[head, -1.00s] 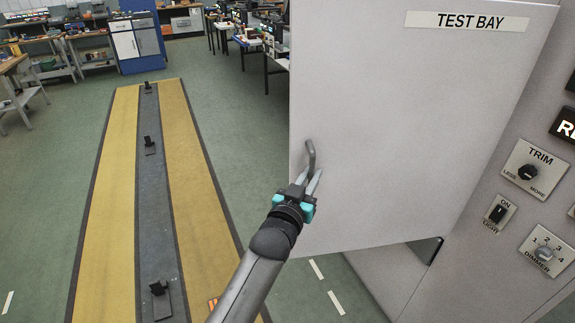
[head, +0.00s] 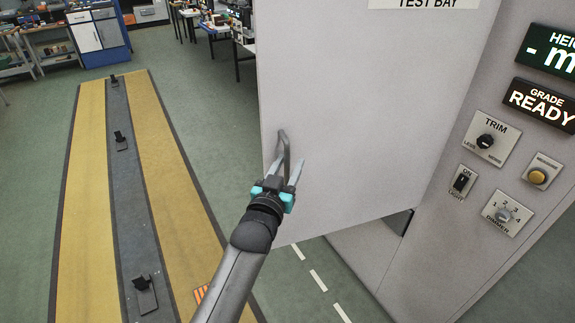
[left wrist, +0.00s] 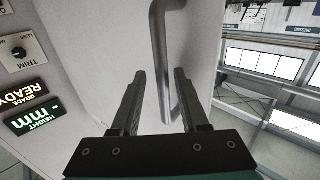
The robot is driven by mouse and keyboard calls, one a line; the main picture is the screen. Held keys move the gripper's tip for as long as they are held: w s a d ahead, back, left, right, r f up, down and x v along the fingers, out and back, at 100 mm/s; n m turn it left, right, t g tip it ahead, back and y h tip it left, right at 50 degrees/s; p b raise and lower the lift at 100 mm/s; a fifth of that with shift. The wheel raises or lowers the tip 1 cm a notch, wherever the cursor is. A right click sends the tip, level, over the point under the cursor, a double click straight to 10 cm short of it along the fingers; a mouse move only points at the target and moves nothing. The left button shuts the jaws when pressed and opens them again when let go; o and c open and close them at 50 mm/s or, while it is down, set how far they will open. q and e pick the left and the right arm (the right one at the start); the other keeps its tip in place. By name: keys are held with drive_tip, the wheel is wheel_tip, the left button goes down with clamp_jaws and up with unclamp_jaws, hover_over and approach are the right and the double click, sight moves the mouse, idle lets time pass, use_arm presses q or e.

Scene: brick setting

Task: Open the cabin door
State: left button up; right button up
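The cabin door (head: 350,130) is a light grey panel lettered TEST BAY. It stands swung out from the grey cabin wall, with a gap along its lower edge. Its bent metal handle (head: 286,146) is near the door's left edge. My left gripper (head: 287,168) is at the lower part of this handle. In the left wrist view its two fingers (left wrist: 160,78) are apart, and the handle bar (left wrist: 159,30) runs down between them with space showing on both sides. My right gripper is in neither view.
The cabin wall at right carries a TRIM knob (head: 486,140), a light switch (head: 462,182), a DIMMER knob (head: 503,215) and lit displays. A yellow and grey floor strip (head: 165,170) with black posts lies left. Green floor between strip and door is clear.

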use_arm(q)
drive_tip(key=shift+s+a+f, duration=0.1)
drive_tip(key=shift+s+a, duration=0.05)
drive_tip(key=shift+a, duration=0.05)
drive_tip(key=shift+s+a, duration=0.1)
drive_tip(key=shift+s, duration=0.1)
drive_tip(key=v, duration=1.4)
drive_tip(key=shift+s+b, duration=0.25)
drive_tip(key=shift+b, duration=0.2)
